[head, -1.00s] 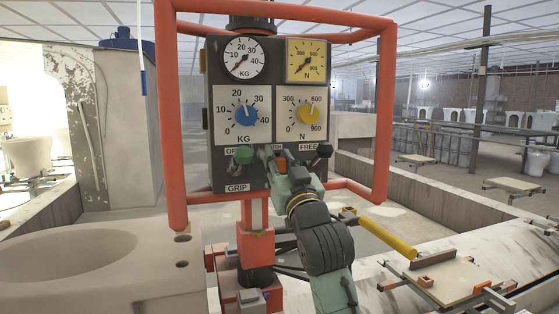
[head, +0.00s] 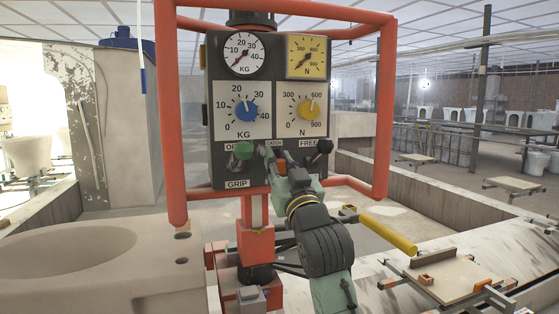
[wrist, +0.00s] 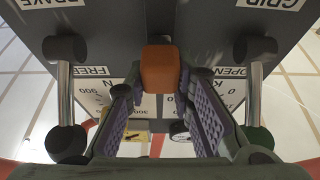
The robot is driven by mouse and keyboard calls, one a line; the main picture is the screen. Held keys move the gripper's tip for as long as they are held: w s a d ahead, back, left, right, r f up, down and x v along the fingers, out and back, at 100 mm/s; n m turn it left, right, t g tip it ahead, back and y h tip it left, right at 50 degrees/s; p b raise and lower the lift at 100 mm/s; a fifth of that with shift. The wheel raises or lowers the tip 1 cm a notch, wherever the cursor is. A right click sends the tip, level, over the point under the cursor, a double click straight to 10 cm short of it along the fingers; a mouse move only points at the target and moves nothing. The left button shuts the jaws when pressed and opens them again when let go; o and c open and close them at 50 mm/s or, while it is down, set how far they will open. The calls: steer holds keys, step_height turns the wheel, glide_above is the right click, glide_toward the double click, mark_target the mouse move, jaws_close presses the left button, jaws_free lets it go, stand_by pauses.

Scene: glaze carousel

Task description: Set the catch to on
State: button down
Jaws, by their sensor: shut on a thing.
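The catch shows as an orange block (wrist: 160,68) in the wrist view, on the dark control panel (head: 220,170). My gripper (head: 276,160) is at the lower middle of the panel, below the CATCH label (head: 273,143). In the wrist view the two padded fingers of my gripper (wrist: 161,100) stand on either side of the orange block and are shut on it. In the head view my gripper hides most of the catch and its markings. I cannot tell which position it is in.
A green-knobbed lever (head: 243,151) stands close left of my gripper, a black-knobbed lever (head: 324,147) close right. Blue (head: 245,110) and yellow (head: 307,111) dials sit above. A red tubular frame (head: 385,110) surrounds the panel. A pale basin (head: 90,250) is at lower left.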

step_height(320, 180, down, 3)
steer(key=shift+f+b, duration=0.1)
steer(key=shift+b, duration=0.65)
steer(key=c, duration=1.4)
jaws_free()
steer(key=shift+o, duration=0.2)
steer(key=v, duration=1.2)
steer(key=shift+s, duration=0.1)
